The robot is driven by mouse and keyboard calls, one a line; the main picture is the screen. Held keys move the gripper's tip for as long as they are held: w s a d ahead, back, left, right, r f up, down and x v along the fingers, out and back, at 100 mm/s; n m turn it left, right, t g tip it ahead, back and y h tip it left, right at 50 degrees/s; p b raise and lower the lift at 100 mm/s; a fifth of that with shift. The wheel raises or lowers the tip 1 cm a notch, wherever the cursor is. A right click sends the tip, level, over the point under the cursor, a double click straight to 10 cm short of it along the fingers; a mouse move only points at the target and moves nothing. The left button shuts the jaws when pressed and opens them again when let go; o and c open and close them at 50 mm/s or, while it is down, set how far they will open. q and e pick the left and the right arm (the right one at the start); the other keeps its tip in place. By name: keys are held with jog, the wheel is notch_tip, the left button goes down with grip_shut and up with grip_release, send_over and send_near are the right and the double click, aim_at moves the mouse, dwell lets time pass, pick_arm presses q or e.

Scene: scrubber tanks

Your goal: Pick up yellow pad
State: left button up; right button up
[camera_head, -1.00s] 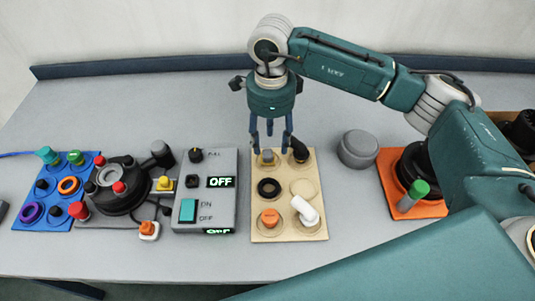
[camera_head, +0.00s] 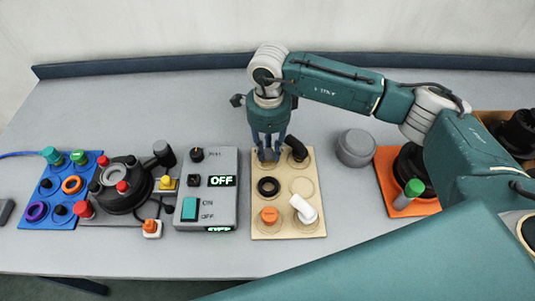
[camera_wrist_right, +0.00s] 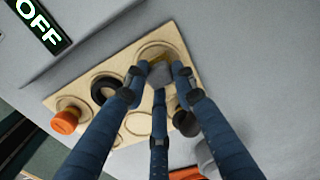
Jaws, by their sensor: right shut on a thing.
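My right gripper (camera_head: 268,148) is lowered over the back left spot of the beige board (camera_head: 285,233). In the right wrist view its blue fingers (camera_wrist_right: 160,75) are closed around a small grey piece with a yellow part, the yellow pad (camera_wrist_right: 157,61). The pad is still at its round spot on the board. In the head view the fingers largely hide it, and only a grey part shows low between them. My left gripper is not in view.
A black piece (camera_head: 297,149) stands close right of the fingers. The board also holds a black ring (camera_head: 268,187), an orange knob (camera_head: 269,216) and a white piece (camera_head: 303,208). A grey control box (camera_head: 207,165) is left; a grey round cap (camera_head: 356,148) is right.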

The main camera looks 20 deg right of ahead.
aim_at(268, 152)
jog(key=shift+r, duration=0.1)
jog(key=shift+r, duration=0.6)
notch_tip(268, 152, up, 19)
jog(key=b, duration=0.3)
jog(key=shift+f+b, duration=0.15)
jog(key=shift+b, duration=0.2)
jog(key=shift+o, duration=1.3)
jog(key=c, duration=0.3)
jog(key=shift+f, duration=0.1)
jog(key=shift+c, duration=0.2)
